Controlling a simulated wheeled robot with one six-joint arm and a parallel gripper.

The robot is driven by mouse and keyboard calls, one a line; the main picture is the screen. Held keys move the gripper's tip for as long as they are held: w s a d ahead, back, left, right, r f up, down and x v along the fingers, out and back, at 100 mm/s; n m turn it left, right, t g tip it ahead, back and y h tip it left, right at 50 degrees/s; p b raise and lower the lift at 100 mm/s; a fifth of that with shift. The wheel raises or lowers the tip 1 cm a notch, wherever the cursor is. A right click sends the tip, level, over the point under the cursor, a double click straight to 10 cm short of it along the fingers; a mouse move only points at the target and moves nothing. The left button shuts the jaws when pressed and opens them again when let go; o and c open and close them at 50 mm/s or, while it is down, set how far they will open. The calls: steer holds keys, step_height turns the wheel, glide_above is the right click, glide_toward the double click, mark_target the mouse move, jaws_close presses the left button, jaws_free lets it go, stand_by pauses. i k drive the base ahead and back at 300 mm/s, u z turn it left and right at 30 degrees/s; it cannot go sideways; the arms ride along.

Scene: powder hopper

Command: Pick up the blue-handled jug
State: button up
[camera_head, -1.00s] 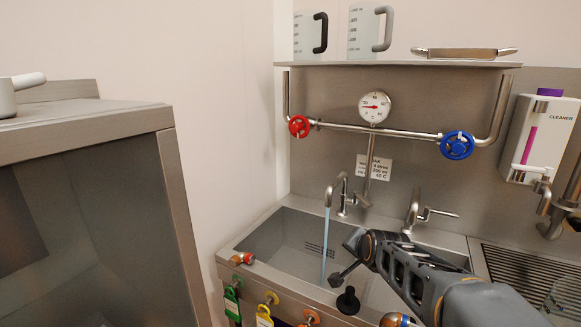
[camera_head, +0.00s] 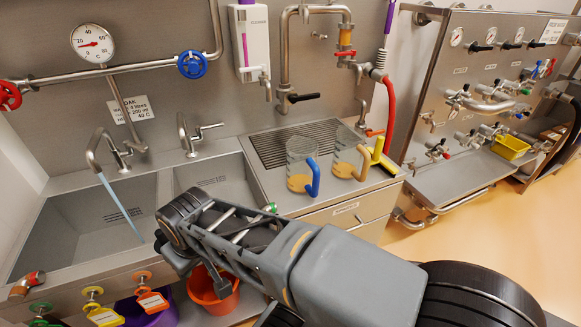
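The blue-handled jug (camera_head: 300,163) is a clear jug that stands upright on the counter right of the sink, at the front edge of the ribbed drainer. Its blue handle (camera_head: 314,178) faces right and toward me. A similar jug with a tan handle (camera_head: 348,158) stands just right of it. My arm reaches in from the lower right across the sink front. My gripper (camera_head: 168,252) is at the arm's far end, low over the sink's front edge, left of the jug and well apart from it. Its fingers are too unclear to tell open from shut.
Water runs from the left tap (camera_head: 98,160) into the left basin. A yellow tool (camera_head: 380,155) stands right of the jugs by a red hose (camera_head: 389,110). An orange bucket (camera_head: 213,292) sits below the sink. A valve panel (camera_head: 480,90) stands at the right, with open floor before it.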

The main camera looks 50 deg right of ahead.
mark_target(303, 173)
steer(key=k, duration=0.4)
steer(key=z, duration=1)
steer(key=i, duration=0.35)
steer(key=u, duration=2.6)
steer(key=k, duration=0.95)
steer(key=z, duration=0.7)
